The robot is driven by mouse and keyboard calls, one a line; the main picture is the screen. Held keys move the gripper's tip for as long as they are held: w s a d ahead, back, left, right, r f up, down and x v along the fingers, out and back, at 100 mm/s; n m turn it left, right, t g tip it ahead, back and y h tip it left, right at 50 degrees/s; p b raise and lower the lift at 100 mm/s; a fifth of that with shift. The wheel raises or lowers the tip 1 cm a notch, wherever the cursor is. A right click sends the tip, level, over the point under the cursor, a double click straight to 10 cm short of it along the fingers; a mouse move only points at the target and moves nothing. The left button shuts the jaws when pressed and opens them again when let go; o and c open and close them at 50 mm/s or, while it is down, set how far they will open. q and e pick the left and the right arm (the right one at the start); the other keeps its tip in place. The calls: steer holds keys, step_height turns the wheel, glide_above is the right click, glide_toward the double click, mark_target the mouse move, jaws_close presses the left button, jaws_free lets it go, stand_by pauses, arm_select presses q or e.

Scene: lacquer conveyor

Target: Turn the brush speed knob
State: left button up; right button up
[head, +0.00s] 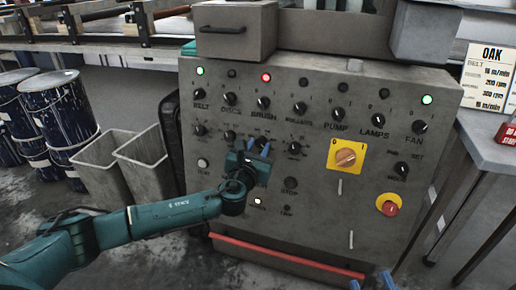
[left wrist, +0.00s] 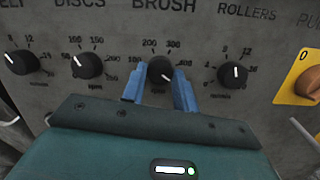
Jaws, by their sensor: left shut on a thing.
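The brush speed knob (left wrist: 159,69) is a round black dial below the BRUSH label in the left wrist view. Its white pointer mark seems to point to the lower right. Numbers such as 200 and 300 are printed around it. My left gripper (left wrist: 158,88) has its blue fingers on either side of the knob and is shut on it. In the head view my left gripper (head: 260,150) is against the panel (head: 225,225) and mostly hides this knob. My right gripper (head: 371,283) shows only its blue fingertips at the bottom edge, apart and empty.
The discs knob (left wrist: 88,65) and rollers knob (left wrist: 232,74) flank the brush knob closely. A yellow-backed rotary switch (head: 345,157) and a red emergency button (head: 390,206) are further right. Grey bins (head: 143,160) and blue drums (head: 58,110) stand left of the cabinet.

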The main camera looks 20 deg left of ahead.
arm_select(q)
steer(key=c, duration=0.3)
steer(key=shift+n, duration=0.3)
